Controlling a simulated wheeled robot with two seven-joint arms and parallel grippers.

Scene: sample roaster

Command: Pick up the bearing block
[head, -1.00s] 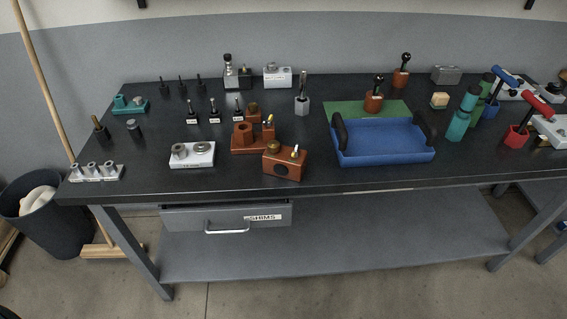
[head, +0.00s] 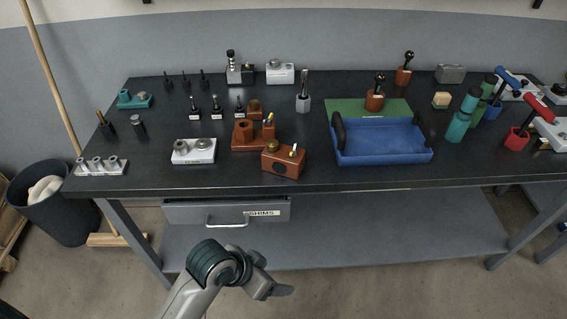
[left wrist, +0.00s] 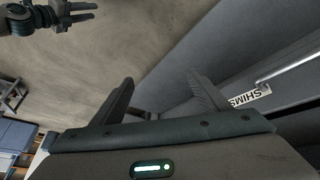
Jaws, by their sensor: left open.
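The bearing block appears to be the red-brown block (head: 284,165) with a dark round hole in its front face, near the bench's front edge in the head view. A brass-coloured knob and a small light-tipped lever stand on its top. My left gripper (head: 280,290) is below and in front of the bench edge, well apart from the block. In the left wrist view my left gripper (left wrist: 161,88) has its two fingers apart with nothing between them; the block is not visible there. My right gripper (left wrist: 82,11) shows at the top left of that view, its fingers apart and empty.
Another red-brown fixture (head: 247,143) stands just behind the block, and a white two-post block (head: 194,152) to its left. A blue tray (head: 383,153) lies to the right. The SHIMS drawer (head: 227,212) sits under the black bench top (head: 120,172).

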